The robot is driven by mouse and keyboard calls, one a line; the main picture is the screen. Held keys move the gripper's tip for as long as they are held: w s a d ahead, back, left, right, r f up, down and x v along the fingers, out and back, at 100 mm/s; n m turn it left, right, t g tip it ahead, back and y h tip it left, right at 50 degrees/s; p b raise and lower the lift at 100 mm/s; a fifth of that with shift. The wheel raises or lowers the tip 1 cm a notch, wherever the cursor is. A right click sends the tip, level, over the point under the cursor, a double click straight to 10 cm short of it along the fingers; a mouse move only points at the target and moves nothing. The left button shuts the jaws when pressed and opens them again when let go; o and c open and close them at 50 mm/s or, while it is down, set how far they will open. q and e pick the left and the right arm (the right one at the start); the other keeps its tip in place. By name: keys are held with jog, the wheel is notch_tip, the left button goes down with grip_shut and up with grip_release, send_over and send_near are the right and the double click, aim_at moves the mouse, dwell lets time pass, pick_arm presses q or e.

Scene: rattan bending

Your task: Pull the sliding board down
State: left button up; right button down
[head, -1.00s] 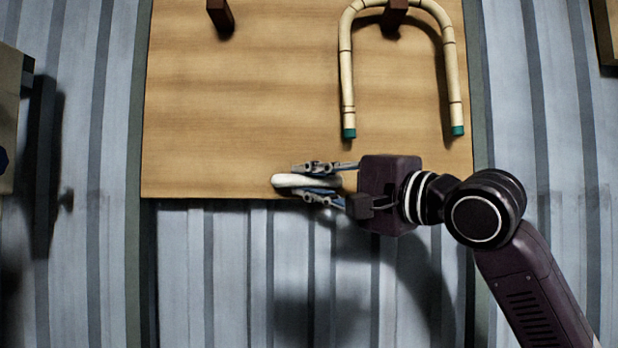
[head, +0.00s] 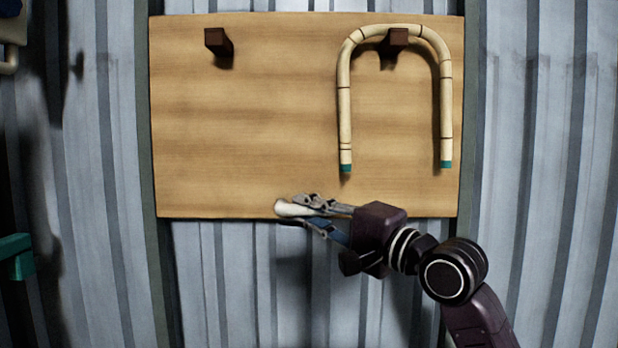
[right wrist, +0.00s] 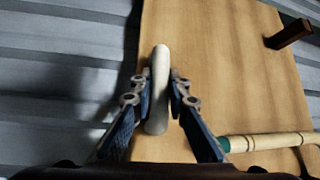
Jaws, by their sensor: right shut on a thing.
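The sliding board (head: 250,120) is a light wooden panel between two dark vertical rails in the head view. A pale white handle (head: 290,209) is at its lower edge. My right gripper (head: 310,212) is shut on this handle, with part of the handle showing beyond the fingers. In the right wrist view the handle (right wrist: 159,85) stands between the two fingers, and the board (right wrist: 220,70) lies behind it. My left gripper is not in view.
A bent rattan U-shape (head: 344,110) with green ends hangs on a dark peg (head: 395,38) at the board's right. A second peg (head: 216,40) at the left is bare. Corrugated metal wall (head: 250,280) shows below the board. A green thing (head: 18,256) is at the far left edge.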

notch_tip(320, 180, down, 24)
jog(key=b, duration=0.7)
jog(key=shift+a, duration=0.15)
jog(key=shift+r, duration=0.1)
jog(key=c, duration=1.8)
grip_release()
jog(key=shift+a+r, duration=0.1)
jog(key=shift+c, duration=0.2)
jog(key=v, duration=1.2)
